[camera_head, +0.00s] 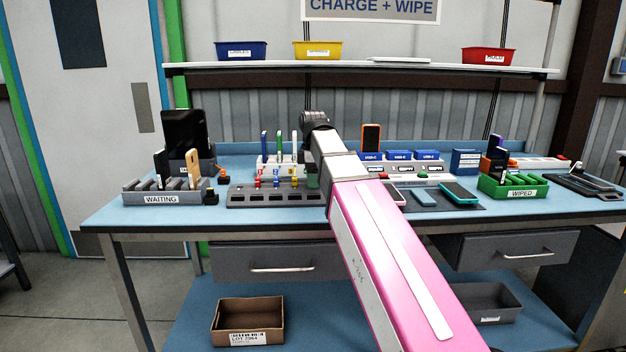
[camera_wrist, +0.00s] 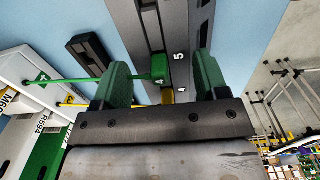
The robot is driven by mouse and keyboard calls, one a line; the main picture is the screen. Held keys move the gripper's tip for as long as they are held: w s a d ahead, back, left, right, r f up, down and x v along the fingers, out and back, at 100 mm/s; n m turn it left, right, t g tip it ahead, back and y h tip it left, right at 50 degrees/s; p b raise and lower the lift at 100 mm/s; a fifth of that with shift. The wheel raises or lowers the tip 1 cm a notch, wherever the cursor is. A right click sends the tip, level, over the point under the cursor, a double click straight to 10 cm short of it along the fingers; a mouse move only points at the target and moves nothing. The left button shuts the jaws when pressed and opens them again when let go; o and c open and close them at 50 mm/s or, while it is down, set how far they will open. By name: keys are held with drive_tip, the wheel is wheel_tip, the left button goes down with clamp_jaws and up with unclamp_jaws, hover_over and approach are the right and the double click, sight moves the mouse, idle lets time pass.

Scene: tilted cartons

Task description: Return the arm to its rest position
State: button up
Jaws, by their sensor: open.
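My arm (camera_head: 385,255), pink and grey, reaches from the lower right over the blue bench. Its wrist joint (camera_head: 316,122) is bent above the grey slotted rack (camera_head: 280,197). In the wrist view, my gripper (camera_wrist: 160,62) shows two green fingers spread apart, with nothing clamped between them. A green block (camera_wrist: 160,68) with a thin green rod lies in the gap between the fingers as seen there, beyond a dark crossbar. A numbered grey rack (camera_wrist: 200,20) is behind it. I cannot tell how far the fingertips are from these. In the head view, the arm hides part of the bench.
On the bench stand a WAITING rack (camera_head: 160,199) with phones, a stand of coloured pegs (camera_head: 278,165), blue-labelled charger boxes (camera_head: 400,158), phones on a dark mat (camera_head: 470,208) and a green WIPED rack (camera_head: 513,190). A shelf (camera_head: 350,68) with bins spans behind.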

drive_tip(key=shift+r, duration=3.25)
